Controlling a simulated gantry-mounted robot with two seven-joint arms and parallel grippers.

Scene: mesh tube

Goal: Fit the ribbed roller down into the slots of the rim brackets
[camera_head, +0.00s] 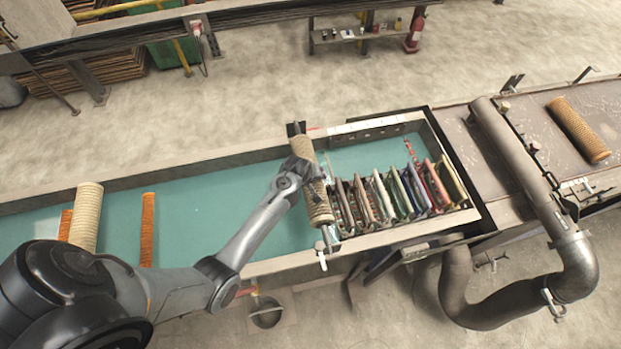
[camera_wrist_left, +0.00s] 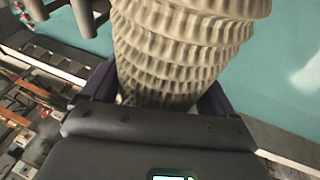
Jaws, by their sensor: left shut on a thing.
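The ribbed roller (camera_head: 317,203), beige with a knobbly surface, lies crosswise over the teal trough (camera_head: 210,213), one end by the far rim and the other by the near rim. A dark bracket (camera_head: 296,129) shows at its far end and a pale fitting (camera_head: 321,254) at its near end. I cannot tell whether the roller's ends are in the slots. My left gripper (camera_head: 304,172) is shut on the roller around its middle. In the left wrist view the roller (camera_wrist_left: 180,45) fills the space between the fingers, hiding their tips. My right gripper is not in view.
Several coloured frames (camera_head: 397,192) stand in the trough right of the roller. Another beige roller (camera_head: 85,217) and an orange roller (camera_head: 147,230) lie across its left part. A thick grey pipe (camera_head: 527,180) and a brown roller (camera_head: 579,130) are at the right.

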